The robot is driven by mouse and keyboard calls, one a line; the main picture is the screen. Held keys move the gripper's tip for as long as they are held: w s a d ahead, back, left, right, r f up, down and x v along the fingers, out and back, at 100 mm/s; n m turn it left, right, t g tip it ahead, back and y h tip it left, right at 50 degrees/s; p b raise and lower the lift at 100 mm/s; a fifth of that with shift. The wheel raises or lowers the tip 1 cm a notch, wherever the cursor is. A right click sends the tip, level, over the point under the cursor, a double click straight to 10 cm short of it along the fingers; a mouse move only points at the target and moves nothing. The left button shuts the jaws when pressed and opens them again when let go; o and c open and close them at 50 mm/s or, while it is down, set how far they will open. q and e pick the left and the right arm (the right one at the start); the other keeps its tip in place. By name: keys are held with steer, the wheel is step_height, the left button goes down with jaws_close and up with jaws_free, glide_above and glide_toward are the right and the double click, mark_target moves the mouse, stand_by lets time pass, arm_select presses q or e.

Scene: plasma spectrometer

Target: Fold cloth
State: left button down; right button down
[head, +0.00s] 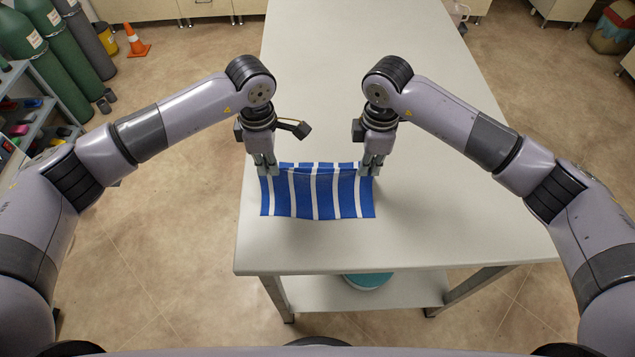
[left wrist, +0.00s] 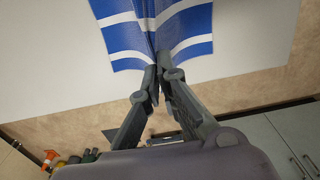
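A blue cloth with white stripes (head: 316,195) is on the pale table near its front left. My left gripper (head: 266,170) is at the cloth's far left corner. In the left wrist view the fingertips (left wrist: 160,66) are closed together on the edge of the cloth (left wrist: 185,25), which bunches into creases there. My right gripper (head: 370,172) is at the far right corner, its fingers pointing down and closed on the cloth. The far edge of the cloth curves between the two grippers. Whether any of the cloth is lifted off the table is hard to tell.
The white table (head: 440,220) is clear behind and to the right of the cloth. Its left edge is close to my left gripper. A teal round object (head: 368,281) is on the lower shelf. Gas cylinders (head: 45,55) and an orange cone (head: 136,42) stand on the floor at the far left.

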step_height(320, 180, up, 10)
steer(key=p, duration=0.9)
steer(key=shift+a, duration=0.2)
